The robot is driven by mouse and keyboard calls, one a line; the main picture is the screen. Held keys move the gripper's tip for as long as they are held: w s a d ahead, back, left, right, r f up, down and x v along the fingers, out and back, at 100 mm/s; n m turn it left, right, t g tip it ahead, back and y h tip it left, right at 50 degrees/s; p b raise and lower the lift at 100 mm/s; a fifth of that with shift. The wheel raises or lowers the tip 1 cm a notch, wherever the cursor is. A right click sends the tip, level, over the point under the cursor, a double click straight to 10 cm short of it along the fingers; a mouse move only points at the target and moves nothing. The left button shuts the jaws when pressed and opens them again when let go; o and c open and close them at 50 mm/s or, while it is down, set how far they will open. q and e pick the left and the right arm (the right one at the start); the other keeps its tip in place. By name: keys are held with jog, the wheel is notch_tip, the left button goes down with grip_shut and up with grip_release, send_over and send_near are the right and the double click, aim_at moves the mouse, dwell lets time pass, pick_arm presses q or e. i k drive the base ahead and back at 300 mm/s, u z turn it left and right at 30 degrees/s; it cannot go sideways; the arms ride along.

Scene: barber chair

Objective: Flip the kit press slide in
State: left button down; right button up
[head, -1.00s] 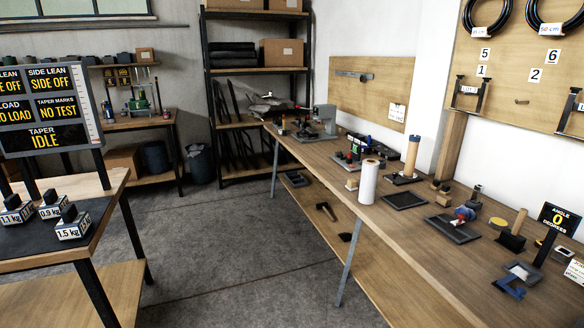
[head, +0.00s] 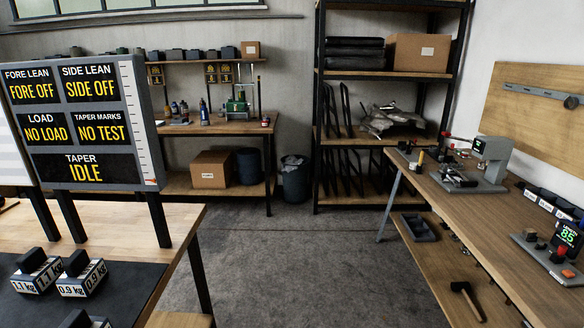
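A grey press-like machine (head: 490,163) stands on the far end of the right-hand workbench (head: 459,210). It has a tall grey column and a flat grey base with dark parts on it. I take it to be the kit press, but I cannot make out its slide or how the slide is set. Neither of my grippers is in view.
A status board (head: 84,128) and black-topped weights (head: 83,277) are on the left table. A shelf rack (head: 429,75), a grey bin (head: 295,180) and a back bench (head: 220,126) stand ahead. The grey floor (head: 290,265) between is clear.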

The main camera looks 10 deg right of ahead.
aim_at(454, 178)
jog(key=z, duration=0.15)
jog(key=i, duration=1.4)
jog(key=z, duration=0.95)
jog(key=i, duration=0.9)
jog(key=z, duration=1.3)
jog(key=i, duration=0.5)
jog(key=z, duration=0.35)
